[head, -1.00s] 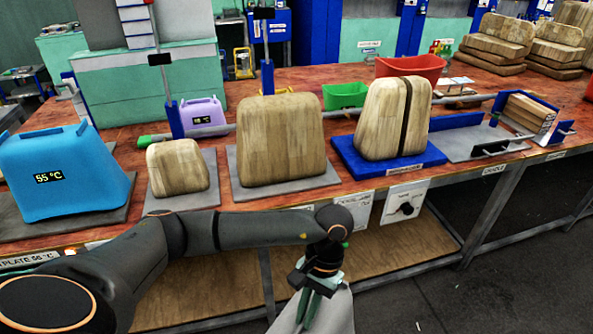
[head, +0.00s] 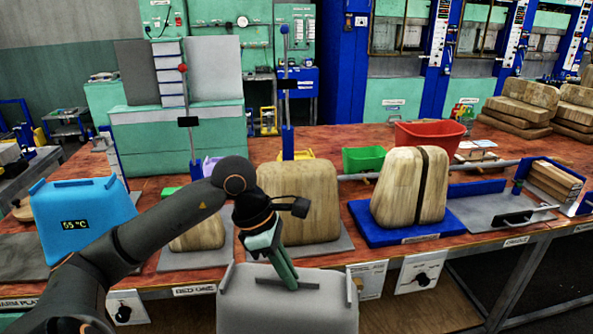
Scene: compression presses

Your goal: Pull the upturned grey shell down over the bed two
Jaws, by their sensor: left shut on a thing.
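The grey shell (head: 285,312) is upturned, open side down, at the bottom middle of the head view, its lower part cut off by the picture edge. My left gripper (head: 288,280) is shut on the bar on its top and holds it in front of the bench edge. Behind it, a tall wooden block (head: 310,195) stands on a grey plate (head: 335,247); it seems to be bed two, its label hidden by the shell. My forearm and gripper cover the block's lower left. The shell is apart from the block. My right gripper is out of view.
A smaller wooden block (head: 200,233) sits left, above a "BED ONE" label (head: 193,290). A blue 55 °C shell (head: 85,215) is further left. A split wooden block (head: 410,188) on a blue plate (head: 445,220) stands right. Upright posts (head: 287,85) rise behind the blocks.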

